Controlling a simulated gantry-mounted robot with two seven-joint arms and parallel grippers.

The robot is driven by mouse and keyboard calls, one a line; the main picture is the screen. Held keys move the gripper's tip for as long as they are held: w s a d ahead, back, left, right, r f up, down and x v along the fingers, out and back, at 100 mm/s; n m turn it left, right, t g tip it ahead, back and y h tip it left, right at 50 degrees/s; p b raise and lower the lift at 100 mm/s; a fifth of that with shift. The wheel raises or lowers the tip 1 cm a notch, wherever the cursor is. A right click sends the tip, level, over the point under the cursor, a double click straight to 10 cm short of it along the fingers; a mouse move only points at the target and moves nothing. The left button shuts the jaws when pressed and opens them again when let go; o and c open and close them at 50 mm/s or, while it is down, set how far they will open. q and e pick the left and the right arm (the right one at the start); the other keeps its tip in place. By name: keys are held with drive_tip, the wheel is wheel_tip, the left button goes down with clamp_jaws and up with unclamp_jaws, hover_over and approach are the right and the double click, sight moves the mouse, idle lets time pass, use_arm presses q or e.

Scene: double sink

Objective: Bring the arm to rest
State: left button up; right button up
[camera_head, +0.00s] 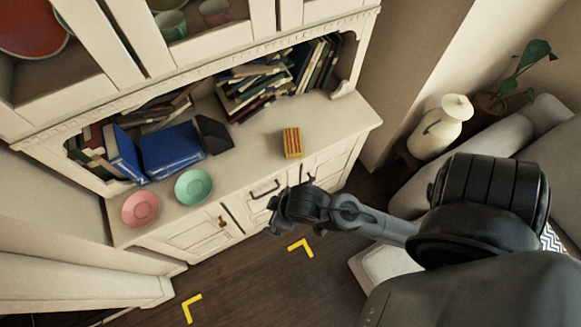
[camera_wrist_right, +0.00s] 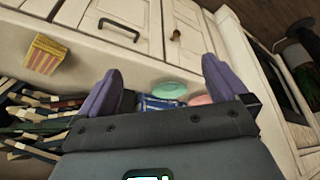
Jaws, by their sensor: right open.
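My right arm comes in from the right in the head view. Its gripper (camera_head: 280,208) is in front of a white cabinet (camera_head: 350,122), over the drawer and door fronts. In the right wrist view the two purple fingers of this right gripper (camera_wrist_right: 161,66) are spread wide, with nothing held between them. Cabinet doors, plates and a blue item show beyond the fingers. My left gripper is not in view.
The cabinet top holds a red-yellow striped box (camera_head: 292,142), a green plate (camera_head: 194,187), a pink plate (camera_head: 140,208) and a blue book (camera_head: 172,150). Books fill the shelf behind. A white jug (camera_head: 440,128) and a sofa are right. Yellow marks (camera_head: 300,247) lie on the floor.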

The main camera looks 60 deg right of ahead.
drive_tip(key=s, duration=0.1)
drive_tip(key=s+d, duration=0.1)
drive_tip(key=s+g, duration=0.1)
drive_tip(key=shift+s+d+r, duration=0.2)
drive_tip(key=shift+r, duration=0.15)
wheel_tip(320, 180, up, 21)
drive_tip(key=p, duration=2.1)
drive_tip(key=shift+f, duration=0.1)
